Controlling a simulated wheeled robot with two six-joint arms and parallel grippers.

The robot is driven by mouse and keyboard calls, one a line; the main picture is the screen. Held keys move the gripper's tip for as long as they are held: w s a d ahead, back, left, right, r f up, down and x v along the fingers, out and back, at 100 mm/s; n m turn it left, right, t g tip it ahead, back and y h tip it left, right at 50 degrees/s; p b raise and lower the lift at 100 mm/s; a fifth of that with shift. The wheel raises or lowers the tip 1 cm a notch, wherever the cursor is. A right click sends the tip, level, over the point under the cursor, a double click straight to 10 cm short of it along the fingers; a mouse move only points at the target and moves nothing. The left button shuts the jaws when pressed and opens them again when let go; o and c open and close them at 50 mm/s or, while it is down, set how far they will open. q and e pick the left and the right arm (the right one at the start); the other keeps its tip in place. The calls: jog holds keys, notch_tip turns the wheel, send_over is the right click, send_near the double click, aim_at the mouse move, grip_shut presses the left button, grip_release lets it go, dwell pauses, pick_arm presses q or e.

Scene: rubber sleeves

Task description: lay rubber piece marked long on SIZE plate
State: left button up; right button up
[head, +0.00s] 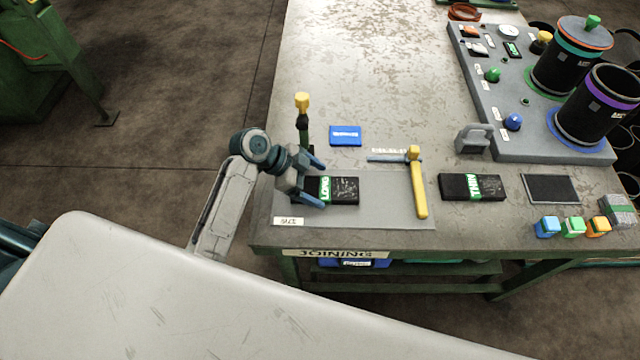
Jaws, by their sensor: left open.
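The black rubber piece with a green LONG band (346,191) lies flat over the grey SIZE plate (370,216), near its upper left part, and appears to rest on it. The plate has a small white label at its lower left corner. My left gripper (318,184) is open at the left end of the LONG piece, one blue finger above and one below that end. I cannot tell whether the fingers touch it. My right gripper is not in view.
A yellow-handled tool (419,190) lies across the plate's right end. A THIN piece (472,187) lies to the right. A yellow-topped post (302,104) and a blue box (345,135) stand behind. Black canisters (598,105) stand on a grey board at right.

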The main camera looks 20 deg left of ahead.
pick_arm(q)
jog(key=b+v, duration=0.2)
jog(key=v, duration=0.8)
jog(key=shift+a, duration=0.15)
dwell(0.6)
jog(key=shift+c, duration=0.2)
